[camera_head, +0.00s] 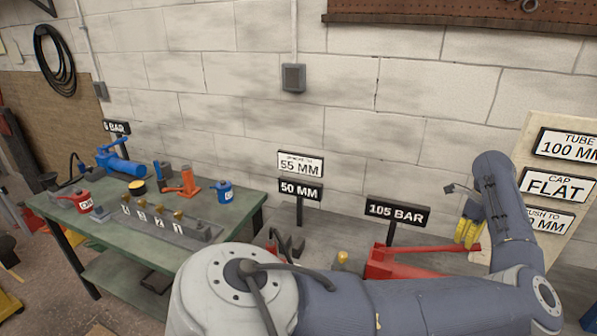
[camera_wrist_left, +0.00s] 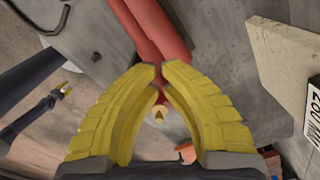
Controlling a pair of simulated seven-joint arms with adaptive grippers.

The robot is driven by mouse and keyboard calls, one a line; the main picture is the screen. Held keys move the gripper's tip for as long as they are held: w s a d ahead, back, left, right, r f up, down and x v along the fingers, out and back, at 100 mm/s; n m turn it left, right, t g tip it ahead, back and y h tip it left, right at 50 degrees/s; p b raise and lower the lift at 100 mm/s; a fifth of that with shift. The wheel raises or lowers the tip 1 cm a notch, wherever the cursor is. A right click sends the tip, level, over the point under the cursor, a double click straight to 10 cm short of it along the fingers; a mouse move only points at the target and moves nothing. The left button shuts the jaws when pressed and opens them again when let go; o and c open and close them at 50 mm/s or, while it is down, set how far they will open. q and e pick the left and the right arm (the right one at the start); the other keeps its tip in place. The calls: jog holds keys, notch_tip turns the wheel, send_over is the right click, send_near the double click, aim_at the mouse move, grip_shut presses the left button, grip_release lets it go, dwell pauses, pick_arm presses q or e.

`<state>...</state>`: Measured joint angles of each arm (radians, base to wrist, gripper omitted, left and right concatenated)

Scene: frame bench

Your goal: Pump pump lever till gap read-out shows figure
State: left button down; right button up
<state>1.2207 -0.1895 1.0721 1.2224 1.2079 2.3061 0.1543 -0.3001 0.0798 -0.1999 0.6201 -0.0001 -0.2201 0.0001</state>
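The red hand pump (camera_head: 395,266) stands on the grey bench at right, its red pump lever (camera_head: 440,248) pointing right. My left gripper (camera_head: 466,236) has yellow fingers and is just above the lever's outer end. In the left wrist view its fingertips (camera_wrist_left: 160,68) nearly meet, with nothing clearly held between them. Red pump parts (camera_wrist_left: 148,30) lie behind the tips; whether they touch is unclear. The black gap read-out (camera_head: 300,190) shows 50 MM. The white card (camera_head: 300,165) above it reads 55 MM, its small top line blurred. My right gripper is out of view.
A black sign (camera_head: 398,212) behind the pump reads 105 BAR. A pale board (camera_head: 552,170) with cards stands at right. A green table (camera_head: 120,245) at left bears a blue pump (camera_head: 120,162), an orange jack (camera_head: 188,182) and cans. My arm hides much of the foreground.

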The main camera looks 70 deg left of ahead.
pick_arm(q)
jog(key=shift+s+f, duration=0.1)
jog(key=shift+f, duration=4.95)
jog(key=shift+r, duration=5.1)
